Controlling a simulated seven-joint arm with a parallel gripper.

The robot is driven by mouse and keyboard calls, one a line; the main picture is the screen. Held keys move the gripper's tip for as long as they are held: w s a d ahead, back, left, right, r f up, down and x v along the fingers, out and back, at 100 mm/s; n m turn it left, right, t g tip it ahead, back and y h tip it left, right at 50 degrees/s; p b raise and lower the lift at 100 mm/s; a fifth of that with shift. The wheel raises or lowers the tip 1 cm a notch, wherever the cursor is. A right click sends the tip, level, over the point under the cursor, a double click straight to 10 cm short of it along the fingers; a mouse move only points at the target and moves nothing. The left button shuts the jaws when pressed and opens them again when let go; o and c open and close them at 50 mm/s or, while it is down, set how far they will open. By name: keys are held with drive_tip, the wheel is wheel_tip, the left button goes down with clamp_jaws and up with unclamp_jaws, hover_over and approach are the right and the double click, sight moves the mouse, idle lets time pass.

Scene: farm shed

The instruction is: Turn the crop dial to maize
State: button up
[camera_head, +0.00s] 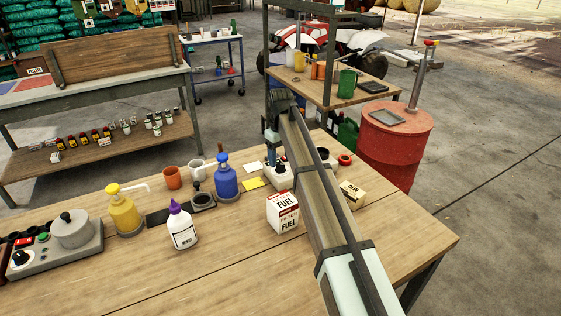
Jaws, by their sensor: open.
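A grey device (75,248) with a round lidded metal pot on top sits at the left end of the wooden bench. It has a black knob with a white mark (20,258) and a green button on its left part. No crop names can be read, so I cannot tell for certain that this knob is the crop dial or where it points. A small pale box with dark parts (279,170) stands under my wrist, partly hidden by my arm. My gripper (271,156) is open, small in view, just above that box and far to the right of the grey device.
The bench front (210,275) is clear. A red drum (394,145) stands behind.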

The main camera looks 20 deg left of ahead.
sight(280, 164)
wheel_tip(280, 164, up, 11)
drive_tip(key=shift+r, duration=0.2)
drive_tip(key=shift+d, duration=0.1)
idle(0.4)
